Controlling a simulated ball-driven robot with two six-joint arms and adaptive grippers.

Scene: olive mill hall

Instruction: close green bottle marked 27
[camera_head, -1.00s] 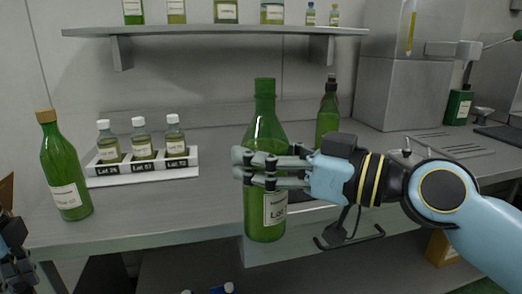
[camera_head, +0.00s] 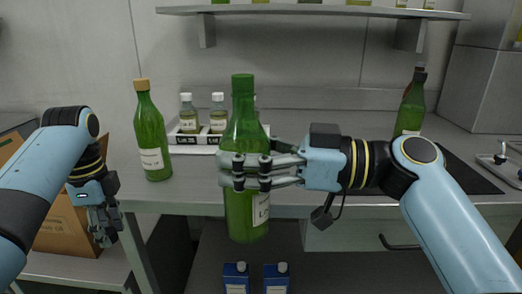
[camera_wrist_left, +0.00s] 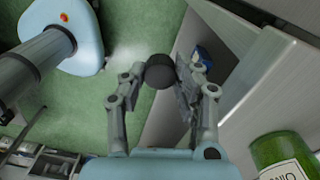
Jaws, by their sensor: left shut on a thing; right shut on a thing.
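A green bottle (camera_head: 243,125) with a white label is held upright by my right gripper (camera_head: 245,170), whose fingers are shut around its middle, in front of the bench edge. Its top is green, with no separate cap visible; the lot number on the label is turned away and cannot be read. My left gripper (camera_head: 103,230) is low at the left, beside the bench's left end. In the left wrist view its fingers are shut on a dark round cap (camera_wrist_left: 160,72). In the head view this cap is hard to make out.
A corked green bottle (camera_head: 150,140) stands on the bench (camera_head: 190,190) between my grippers. Behind is a white rack (camera_head: 185,149) with small bottles. A dark-capped green bottle (camera_head: 410,108) stands right. Blue cartons (camera_head: 236,277) sit below; a cardboard box (camera_head: 65,230) is left.

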